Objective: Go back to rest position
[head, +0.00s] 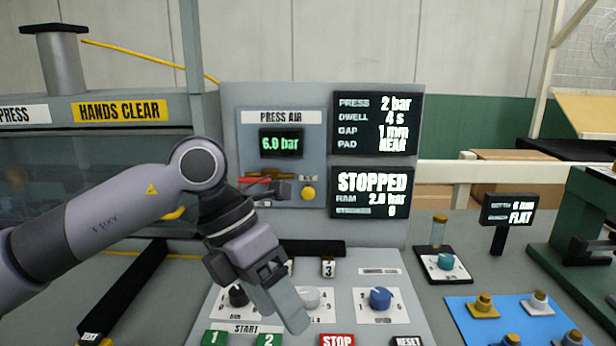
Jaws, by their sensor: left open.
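My left arm comes in from the left, and its gripper (277,303) hangs over the sloped control panel (392,262), pointing down. It is open, with nothing seen between its fingers. It covers part of the panel between the black knob (238,296) and the grey knob (308,298). Whether the fingertips touch the panel cannot be told. My right gripper is not in view.
The green START buttons (268,339) and red STOP button (337,340) lie at the panel's lower edge. A blue knob (380,298) is to the right. The upright display board (372,194) reads STOPPED.

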